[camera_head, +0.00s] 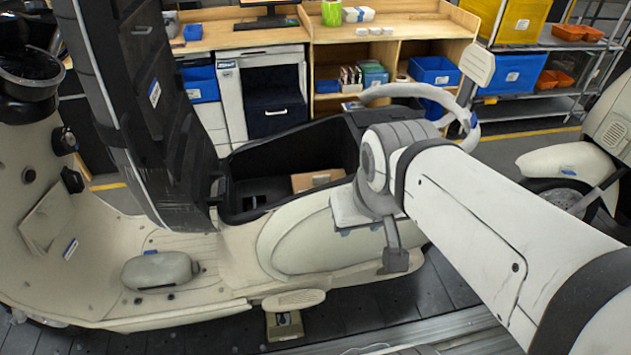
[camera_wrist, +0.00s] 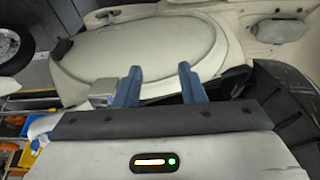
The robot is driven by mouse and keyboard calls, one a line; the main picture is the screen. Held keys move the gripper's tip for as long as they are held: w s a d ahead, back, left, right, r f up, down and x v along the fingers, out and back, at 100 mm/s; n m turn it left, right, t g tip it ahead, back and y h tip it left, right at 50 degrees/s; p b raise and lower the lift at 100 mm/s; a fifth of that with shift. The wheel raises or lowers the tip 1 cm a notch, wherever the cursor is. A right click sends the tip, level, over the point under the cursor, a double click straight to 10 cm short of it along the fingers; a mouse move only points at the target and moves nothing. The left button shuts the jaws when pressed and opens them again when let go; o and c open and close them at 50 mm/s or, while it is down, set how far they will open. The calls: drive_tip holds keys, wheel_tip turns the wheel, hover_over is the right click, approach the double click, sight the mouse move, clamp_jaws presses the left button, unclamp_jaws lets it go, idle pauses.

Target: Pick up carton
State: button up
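A brown carton (camera_head: 316,180) lies inside the dark open storage bin (camera_head: 243,213) under the raised seat of a cream scooter (camera_head: 325,240). Its top shows in the head view, and its lower part is hidden by the bin wall. My gripper (camera_wrist: 159,88) shows in the wrist view as two blue fingers standing apart with nothing between them. The fingers are over the scooter's rounded cream side panel (camera_wrist: 145,50). I cannot make out the carton in the wrist view. In the head view my arm's end is to the right of the carton, and the fingers are not clear.
The raised seat (camera_head: 150,110) stands upright left of the bin. A wooden workbench (camera_head: 390,50) with blue bins (camera_head: 435,70) stands at the back. Another scooter (camera_head: 575,165) is at the right.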

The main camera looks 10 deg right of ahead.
drive_tip(key=w+m+g+b, duration=0.1)
drive_tip(key=w+m, duration=0.3)
drive_tip(key=w, duration=0.3)
drive_tip(key=m+g+h+b, duration=0.3)
drive_tip(key=m+h, duration=0.1)
drive_tip(key=m, duration=1)
approach(320, 176)
drive_tip(key=f, duration=0.2)
drive_tip(key=shift+w+f+h, duration=0.3)
drive_tip(key=shift+f, duration=0.15)
drive_tip(key=p+x, duration=0.1)
drive_tip(key=x, duration=0.3)
drive_tip(key=p+x, duration=0.1)
drive_tip(key=x, duration=0.1)
drive_tip(key=shift+s+d+p, duration=0.25)
drive_tip(key=shift+d+p, duration=0.1)
drive_tip(key=shift+d, duration=0.05)
drive_tip(key=shift+f, duration=0.3)
drive_tip(key=shift+c, duration=0.5)
clamp_jaws()
